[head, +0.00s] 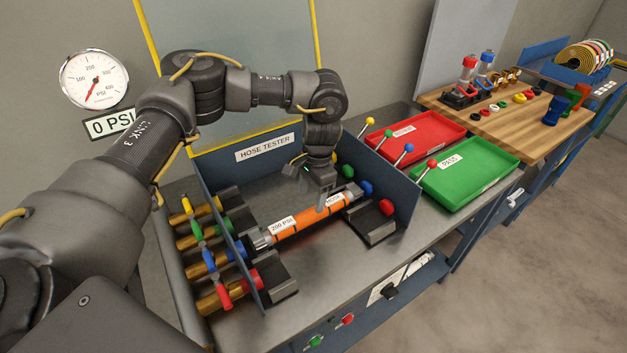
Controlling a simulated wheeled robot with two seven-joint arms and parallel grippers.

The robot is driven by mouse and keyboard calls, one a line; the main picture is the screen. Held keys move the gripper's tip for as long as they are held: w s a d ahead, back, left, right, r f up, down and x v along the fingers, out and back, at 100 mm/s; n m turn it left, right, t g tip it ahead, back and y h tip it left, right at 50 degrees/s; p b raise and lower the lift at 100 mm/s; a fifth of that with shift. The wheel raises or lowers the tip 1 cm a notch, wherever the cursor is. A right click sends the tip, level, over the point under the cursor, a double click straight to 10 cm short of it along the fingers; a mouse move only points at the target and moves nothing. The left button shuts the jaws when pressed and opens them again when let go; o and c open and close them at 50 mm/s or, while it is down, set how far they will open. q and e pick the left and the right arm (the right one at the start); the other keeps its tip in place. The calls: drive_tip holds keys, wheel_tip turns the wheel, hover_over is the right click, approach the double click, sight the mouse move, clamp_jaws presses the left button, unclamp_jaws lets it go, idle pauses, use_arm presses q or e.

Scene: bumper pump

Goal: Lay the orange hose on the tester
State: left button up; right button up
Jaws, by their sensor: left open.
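The orange hose (297,222) has dark bands, metal end fittings and a "200 PSI" label. It lies in the hose tester (261,148), stretching from the left fittings to the right block, near the front. I cannot tell whether its ends are fully seated. My left gripper (322,206) points down over the right part of the hose, with its fingers at the hose. It is open, and the gap between its fingers is hard to see. My right gripper is not in view.
Coloured valve handles (209,258) line the tester's left side. A red tray (412,135) and a green tray (462,172) stand to the right, beside several ball-topped levers. A pressure gauge (94,79) on the wall reads near zero. A wooden bench (520,110) holds small parts.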

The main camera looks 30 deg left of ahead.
use_arm(q)
drive_tip(key=r, duration=0.6)
drive_tip(key=shift+w+d, duration=0.2)
drive_tip(key=shift+w, duration=0.1)
